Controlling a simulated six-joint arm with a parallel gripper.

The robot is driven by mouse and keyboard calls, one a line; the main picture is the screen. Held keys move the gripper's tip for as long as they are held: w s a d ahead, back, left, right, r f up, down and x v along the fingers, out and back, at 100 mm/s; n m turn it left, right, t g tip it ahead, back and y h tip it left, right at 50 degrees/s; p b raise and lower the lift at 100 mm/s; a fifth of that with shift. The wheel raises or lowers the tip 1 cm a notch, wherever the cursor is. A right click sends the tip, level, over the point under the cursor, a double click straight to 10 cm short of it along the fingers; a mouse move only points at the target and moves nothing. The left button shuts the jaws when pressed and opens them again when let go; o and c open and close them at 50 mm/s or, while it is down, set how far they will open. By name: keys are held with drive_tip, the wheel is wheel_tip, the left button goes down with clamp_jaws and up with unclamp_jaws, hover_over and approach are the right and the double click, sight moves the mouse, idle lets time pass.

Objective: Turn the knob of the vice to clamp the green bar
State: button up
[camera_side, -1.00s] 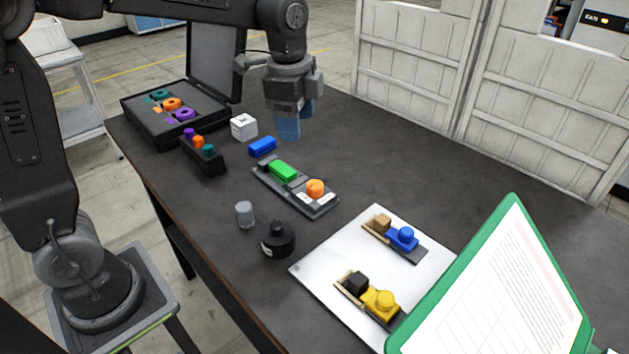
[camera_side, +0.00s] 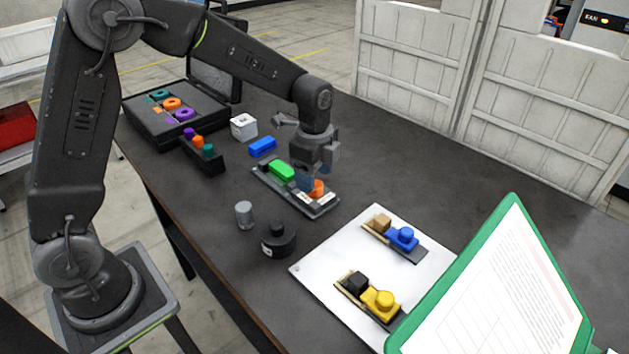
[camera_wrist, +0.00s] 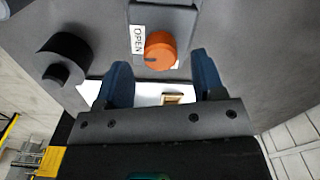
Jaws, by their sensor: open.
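The vice (camera_side: 262,184) is a grey block on the dark table, with the green bar (camera_side: 282,171) lying in it toward its left end. Its orange knob (camera_side: 318,187) is at the right end, partly hidden by my gripper in the side view. My gripper (camera_side: 308,182) points down just above the knob. In the wrist view the knob (camera_wrist: 160,51) shows beside a label reading OPEN (camera_wrist: 138,39), ahead of and between the blue fingertips. My gripper (camera_wrist: 160,80) is open, with no visible grip on the knob.
A blue bar (camera_side: 262,147) and a white box (camera_side: 243,126) lie behind the vice. A grey cylinder (camera_side: 244,214) and a black round weight (camera_side: 278,240) stand in front. A white plate (camera_side: 318,267) holds blue-knobbed and yellow-knobbed fixtures. A green-framed board (camera_side: 505,290) stands at right.

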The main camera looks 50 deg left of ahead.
drive_tip(key=shift+f, duration=1.15)
drive_tip(key=shift+c, duration=0.4)
drive_tip(key=c, duration=0.9)
drive_tip(key=shift+o, duration=0.2)
